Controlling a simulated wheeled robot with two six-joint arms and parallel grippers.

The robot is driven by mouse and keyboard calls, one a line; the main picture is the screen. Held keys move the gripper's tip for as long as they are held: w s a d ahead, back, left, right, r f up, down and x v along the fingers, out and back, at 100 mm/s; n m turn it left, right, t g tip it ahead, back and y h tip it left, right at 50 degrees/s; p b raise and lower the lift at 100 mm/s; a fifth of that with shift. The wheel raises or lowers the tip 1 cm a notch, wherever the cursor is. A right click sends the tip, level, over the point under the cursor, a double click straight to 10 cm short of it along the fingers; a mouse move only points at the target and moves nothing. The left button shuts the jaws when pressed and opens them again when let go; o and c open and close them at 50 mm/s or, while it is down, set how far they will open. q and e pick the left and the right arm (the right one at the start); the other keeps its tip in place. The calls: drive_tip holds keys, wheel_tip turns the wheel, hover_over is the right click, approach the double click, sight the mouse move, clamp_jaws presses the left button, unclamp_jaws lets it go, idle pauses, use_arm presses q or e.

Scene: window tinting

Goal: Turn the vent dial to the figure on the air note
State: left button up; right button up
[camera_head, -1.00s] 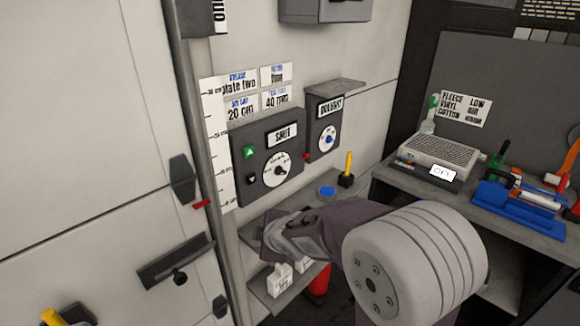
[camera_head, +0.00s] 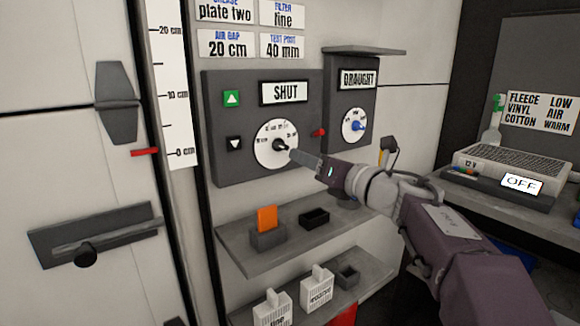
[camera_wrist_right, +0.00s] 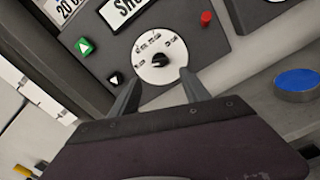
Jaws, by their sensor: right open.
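The vent dial (camera_head: 264,155) is a white disc with a black knob on a dark panel under a SHUT sign (camera_head: 284,92). The dial also shows in the right wrist view (camera_wrist_right: 150,48). Its figures are too small to read. The air note (camera_head: 226,44) reads "AIR GAP 20 cm" above the panel. My right gripper (camera_head: 302,157) is at the dial's right side in the head view. In the right wrist view its fingers (camera_wrist_right: 158,88) are open, tips just short of the black knob (camera_wrist_right: 160,60), nothing between them. My left gripper is out of view.
A second panel marked DRAUGHT has a dial with a blue knob (camera_head: 357,126). A red peg (camera_head: 319,132) is between the dials. A shelf (camera_head: 245,262) below holds an orange piece (camera_head: 267,218) and a black tray (camera_head: 314,218). A blue disc (camera_wrist_right: 298,84) lies right in the wrist view.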

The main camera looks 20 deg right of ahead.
sight(284, 147)
drive_tip(key=x, duration=0.9)
clamp_jaws()
